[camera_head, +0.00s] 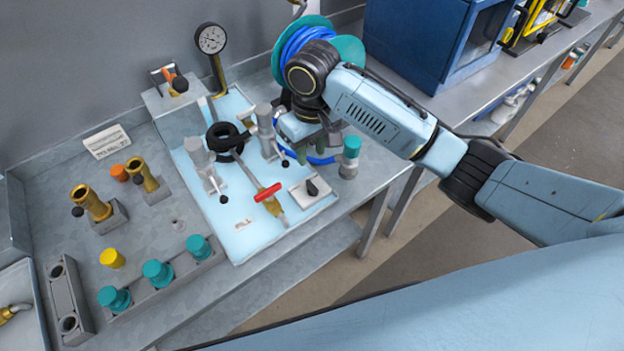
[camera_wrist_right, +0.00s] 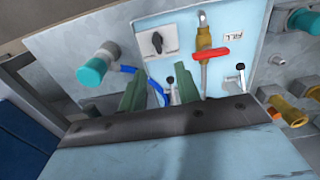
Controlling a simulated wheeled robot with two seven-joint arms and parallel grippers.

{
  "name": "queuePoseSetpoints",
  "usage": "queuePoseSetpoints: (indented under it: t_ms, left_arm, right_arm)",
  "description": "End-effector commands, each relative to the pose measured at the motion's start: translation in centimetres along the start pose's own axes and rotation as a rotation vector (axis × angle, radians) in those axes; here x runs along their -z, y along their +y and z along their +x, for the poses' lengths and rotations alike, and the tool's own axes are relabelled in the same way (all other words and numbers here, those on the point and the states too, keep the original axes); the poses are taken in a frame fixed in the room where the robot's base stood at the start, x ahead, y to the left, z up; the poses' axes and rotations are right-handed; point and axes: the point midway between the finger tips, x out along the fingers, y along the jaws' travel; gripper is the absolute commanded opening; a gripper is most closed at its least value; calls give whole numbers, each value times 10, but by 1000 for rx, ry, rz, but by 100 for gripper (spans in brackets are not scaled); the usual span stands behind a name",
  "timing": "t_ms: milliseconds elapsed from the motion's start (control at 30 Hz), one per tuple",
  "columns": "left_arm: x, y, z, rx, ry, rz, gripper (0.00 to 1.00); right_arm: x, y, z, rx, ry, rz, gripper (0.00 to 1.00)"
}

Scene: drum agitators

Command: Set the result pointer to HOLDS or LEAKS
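The result pointer, a black knob (camera_head: 312,188) on a small pale plate (camera_head: 301,196), sits at the right front of the light-blue board (camera_head: 240,240). The knob also shows in the right wrist view (camera_wrist_right: 157,42); markings are too small to read. My right gripper (camera_head: 312,152) is above the board's right side, behind the plate in the head view and apart from the knob. In the right wrist view its two green fingers (camera_wrist_right: 161,88) stand apart with nothing gripped. A black-tipped lever (camera_wrist_right: 171,82) shows between them, farther off. My left gripper is not in view.
A brass valve with a red handle (camera_head: 267,192) lies left of the plate. Grey clamps (camera_head: 198,158) and a gauge (camera_head: 211,40) stand farther back. A teal-capped fitting (camera_head: 350,153) stands at the bench's right edge. Teal caps (camera_head: 158,272) and brass fittings (camera_head: 92,204) are at left.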

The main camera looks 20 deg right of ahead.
Motion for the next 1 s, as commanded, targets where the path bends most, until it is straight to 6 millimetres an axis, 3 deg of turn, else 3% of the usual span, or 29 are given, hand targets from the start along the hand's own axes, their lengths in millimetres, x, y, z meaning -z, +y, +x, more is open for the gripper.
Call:
queuePoseSetpoints:
  t_ms: [167, 700, 1000]
  left_arm:
    - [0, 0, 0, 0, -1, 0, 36]
    - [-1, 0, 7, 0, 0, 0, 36]
    - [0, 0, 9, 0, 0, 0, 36]
  right_arm:
    - [2, 4, 2, -14, -14, 6, 33]
    - [0, 6, 104, -14, -12, 5, 33]
    - [1, 5, 127, -13, -10, 4, 33]
